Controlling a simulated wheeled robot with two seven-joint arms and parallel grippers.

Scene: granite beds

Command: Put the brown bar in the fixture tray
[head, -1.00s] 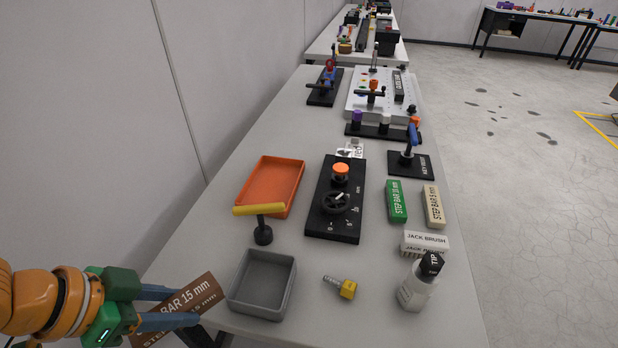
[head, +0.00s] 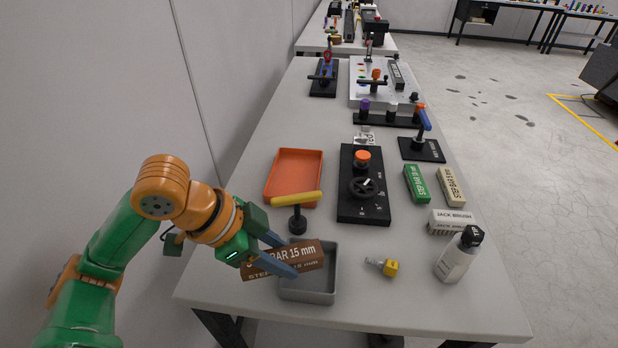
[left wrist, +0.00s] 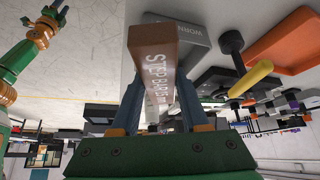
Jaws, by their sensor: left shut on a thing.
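The brown bar (head: 308,257), lettered STEP BAR 15 mm, is held in my left gripper (head: 288,258), which is shut on it. In the head view the bar overlaps the back left part of a grey tray (head: 310,296). In the left wrist view the bar (left wrist: 152,50) sticks out beyond the fingers, and the grey tray (left wrist: 192,30) behind it shows the letters WORN. An empty orange tray (head: 294,176) lies farther back; I see no label on it. In the left wrist view my right gripper (left wrist: 45,18) is small at the upper left, its jaws unclear.
A black panel (head: 363,190) with a handwheel is right of the orange tray.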

